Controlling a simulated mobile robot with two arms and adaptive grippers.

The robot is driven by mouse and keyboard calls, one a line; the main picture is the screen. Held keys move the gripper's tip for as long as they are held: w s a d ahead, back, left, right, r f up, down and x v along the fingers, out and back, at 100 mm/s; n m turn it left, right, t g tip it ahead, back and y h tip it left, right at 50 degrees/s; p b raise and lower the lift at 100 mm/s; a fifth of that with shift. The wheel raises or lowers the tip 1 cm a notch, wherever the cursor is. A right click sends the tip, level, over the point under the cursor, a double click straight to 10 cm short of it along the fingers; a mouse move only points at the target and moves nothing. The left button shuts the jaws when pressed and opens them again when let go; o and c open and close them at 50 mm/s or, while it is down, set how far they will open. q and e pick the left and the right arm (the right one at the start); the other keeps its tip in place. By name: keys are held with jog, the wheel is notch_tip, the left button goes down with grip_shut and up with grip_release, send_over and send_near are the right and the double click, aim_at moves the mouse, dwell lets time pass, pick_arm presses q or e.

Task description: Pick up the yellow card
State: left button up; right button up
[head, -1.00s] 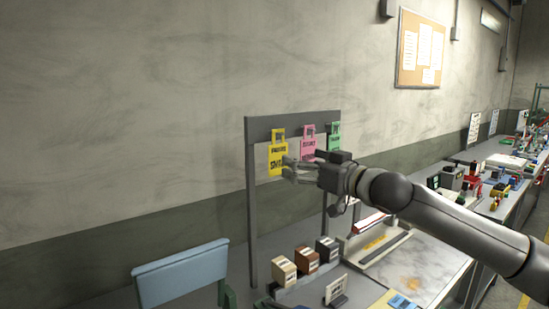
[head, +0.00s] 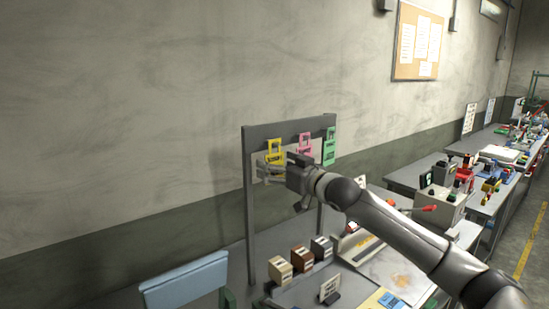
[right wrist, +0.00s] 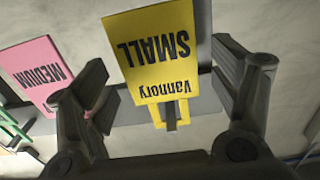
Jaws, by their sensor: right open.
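The yellow card (head: 275,146) hangs by its cut-out handle on the grey rack at the left end of a row of cards. In the right wrist view the card (right wrist: 160,52) appears upside down, with "SMALL" printed on it. My right gripper (head: 264,172) is open and level with the lower part of the card, hiding part of it in the head view. In the right wrist view its fingers (right wrist: 165,80) stand on either side of the card, with a visible gap at each side. My left gripper is not in view.
A pink card (head: 305,143) and a green card (head: 329,148) hang to the right on the rack (head: 249,215). Several small boxes (head: 281,269) stand on the bench below. A blue chair back (head: 186,283) is at the lower left.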

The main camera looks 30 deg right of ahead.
jog(key=shift+w+a, duration=0.1)
jog(key=shift+w, duration=0.55)
jog(key=shift+c, duration=0.2)
jog(key=c, duration=0.8)
jog(key=shift+o, duration=0.2)
jog(key=shift+r, duration=0.15)
jog(key=shift+s+r+p, duration=0.1)
jog(key=shift+r+p, duration=0.45)
jog(key=shift+p, duration=0.35)
jog(key=shift+r, duration=0.15)
